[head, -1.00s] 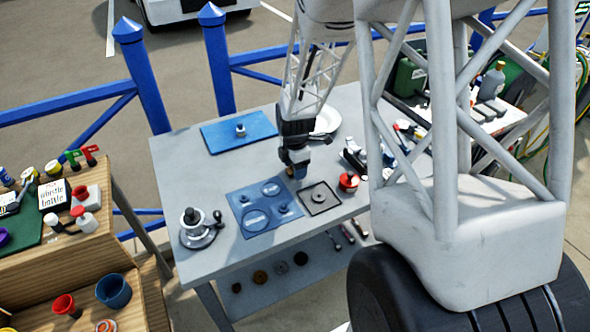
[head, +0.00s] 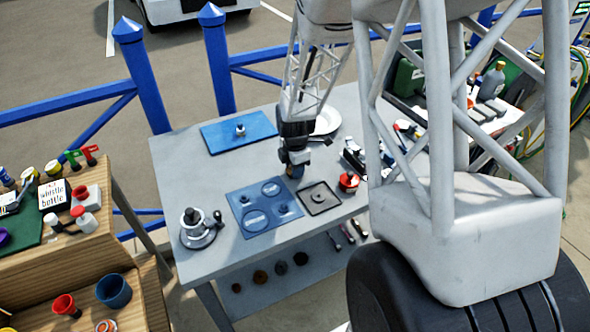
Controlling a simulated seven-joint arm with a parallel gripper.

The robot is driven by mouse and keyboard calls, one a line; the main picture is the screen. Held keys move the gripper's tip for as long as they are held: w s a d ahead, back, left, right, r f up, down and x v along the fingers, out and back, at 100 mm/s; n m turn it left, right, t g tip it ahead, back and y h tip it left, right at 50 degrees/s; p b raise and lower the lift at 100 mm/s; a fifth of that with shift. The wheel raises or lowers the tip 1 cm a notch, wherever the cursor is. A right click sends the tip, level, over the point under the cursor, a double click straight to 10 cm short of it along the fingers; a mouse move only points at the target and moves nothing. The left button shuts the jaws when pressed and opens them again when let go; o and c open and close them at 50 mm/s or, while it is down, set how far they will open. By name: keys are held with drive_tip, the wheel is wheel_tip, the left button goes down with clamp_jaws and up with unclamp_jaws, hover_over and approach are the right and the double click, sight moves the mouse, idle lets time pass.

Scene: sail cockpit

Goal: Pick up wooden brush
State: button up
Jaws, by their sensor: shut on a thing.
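My gripper (head: 295,168) is over the grey worktable (head: 232,166), just above and left of a dark square tray. It is shut on a small brown thing (head: 296,172), which looks like the wooden brush. Only a little of it shows between and below the dark fingers; the rest is hidden. I cannot tell for certain whether it is clear of the table.
A blue mat (head: 243,211) with round outlines lies left of the dark tray (head: 320,198). A red-topped can (head: 348,182) stands right of the tray. A winch-like fitting (head: 199,228) is at the table's left. A blue board (head: 239,131) lies behind.

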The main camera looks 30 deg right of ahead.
drive_tip(key=shift+r, duration=0.2)
drive_tip(key=shift+r, duration=0.55)
wheel_tip(320, 180, up, 2)
drive_tip(key=shift+r, duration=0.1)
drive_tip(key=s+a, duration=0.1)
drive_tip(key=s, duration=0.4)
drive_tip(key=s+a+r, duration=0.1)
drive_tip(key=s, duration=0.4)
drive_tip(key=s+a, duration=0.2)
drive_tip(key=s, duration=0.3)
drive_tip(key=shift+s+r, duration=0.15)
drive_tip(key=shift+s, duration=0.1)
drive_tip(key=shift+w+d, duration=0.1)
drive_tip(key=shift+w, duration=0.05)
idle(0.5)
